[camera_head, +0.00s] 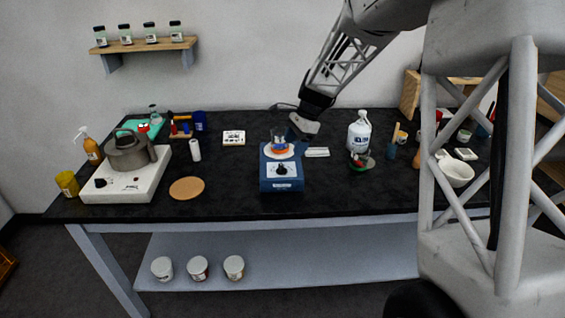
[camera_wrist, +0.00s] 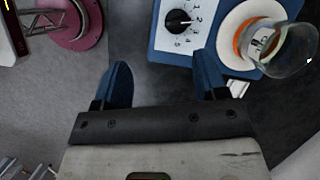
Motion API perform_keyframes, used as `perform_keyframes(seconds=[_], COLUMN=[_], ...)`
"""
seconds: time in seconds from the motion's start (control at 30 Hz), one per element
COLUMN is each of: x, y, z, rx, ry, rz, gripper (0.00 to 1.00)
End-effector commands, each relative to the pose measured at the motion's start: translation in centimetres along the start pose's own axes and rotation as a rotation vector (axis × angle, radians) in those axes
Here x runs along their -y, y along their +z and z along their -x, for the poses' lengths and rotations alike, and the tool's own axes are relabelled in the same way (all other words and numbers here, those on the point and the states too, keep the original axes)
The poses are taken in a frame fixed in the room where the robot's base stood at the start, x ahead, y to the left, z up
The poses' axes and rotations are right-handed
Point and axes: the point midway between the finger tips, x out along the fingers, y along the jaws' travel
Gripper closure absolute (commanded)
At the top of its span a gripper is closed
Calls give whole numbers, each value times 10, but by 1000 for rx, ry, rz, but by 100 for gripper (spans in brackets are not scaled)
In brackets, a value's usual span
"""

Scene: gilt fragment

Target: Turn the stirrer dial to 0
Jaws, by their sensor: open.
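The blue stirrer (camera_head: 268,184) stands near the table's front edge in the head view. Its black dial (camera_head: 282,169) sits on a white scale plate on the front; the dial also shows in the wrist view (camera_wrist: 178,21), with numbers around it. I cannot tell which mark the dial points to. In the head view my gripper is above and behind the stirrer.
A hot plate (camera_head: 105,187) with a grey pot (camera_head: 129,152) stands at left, with a cork mat (camera_head: 187,188) beside it. A white bottle (camera_head: 359,132) stands right of the stirrer. The tabletop directly in front and right of the stirrer is mostly clear.

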Motion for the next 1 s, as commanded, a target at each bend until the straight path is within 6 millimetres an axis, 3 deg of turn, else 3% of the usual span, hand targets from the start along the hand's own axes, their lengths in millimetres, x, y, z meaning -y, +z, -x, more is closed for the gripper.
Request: perform_keyframes(seconds=[0.1,0.3,0.77,1.0], x=[15,26,26,26], y=[-5,-8,-8,-8], z=[-12,-19,-22,-38], rx=[15,26,27,27], ry=[6,9,10,11], rz=[-45,-80,-82,-81], gripper=[34,34,34,34])
